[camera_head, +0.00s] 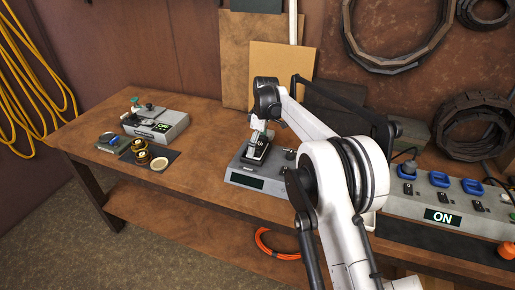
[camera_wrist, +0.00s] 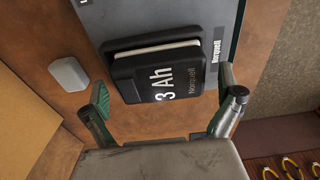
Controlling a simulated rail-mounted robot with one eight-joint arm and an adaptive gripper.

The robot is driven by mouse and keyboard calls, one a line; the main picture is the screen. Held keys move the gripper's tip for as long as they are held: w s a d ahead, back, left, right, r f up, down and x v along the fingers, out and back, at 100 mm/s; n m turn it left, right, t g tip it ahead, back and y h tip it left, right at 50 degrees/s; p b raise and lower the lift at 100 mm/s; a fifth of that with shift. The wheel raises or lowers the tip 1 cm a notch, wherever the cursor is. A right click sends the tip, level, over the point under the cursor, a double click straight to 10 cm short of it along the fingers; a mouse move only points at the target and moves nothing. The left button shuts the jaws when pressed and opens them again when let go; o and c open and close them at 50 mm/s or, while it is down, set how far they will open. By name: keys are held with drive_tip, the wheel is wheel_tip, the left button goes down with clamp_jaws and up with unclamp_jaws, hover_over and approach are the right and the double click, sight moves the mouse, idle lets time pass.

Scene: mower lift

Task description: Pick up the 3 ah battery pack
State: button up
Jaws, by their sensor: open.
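The black 3 Ah battery pack (camera_wrist: 178,80) sits on a grey unit (camera_wrist: 225,15) in the wrist view, its white "3 Ah" and "Norquell" lettering facing the camera. In the head view the pack (camera_head: 257,153) stands on the grey unit (camera_head: 240,168) near the bench's middle, partly covered by my arm. My gripper (camera_wrist: 163,90) is open, with one green-padded finger to the left of the pack and the other to its right. In the head view my gripper (camera_head: 263,134) is small at the pack's upper end. Contact is not clear.
The wooden bench (camera_head: 205,135) is bare left of the grey unit. Another grey device (camera_head: 158,125), tape rolls (camera_head: 140,152) and a blue-topped item (camera_head: 108,139) lie farther left. A long panel reading "ON" (camera_head: 438,215) lies right. A small grey block (camera_wrist: 68,74) lies beside the unit.

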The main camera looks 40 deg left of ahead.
drive_tip(key=c, duration=1.6)
drive_tip(key=shift+o, duration=0.2)
drive_tip(key=shift+r, duration=0.1)
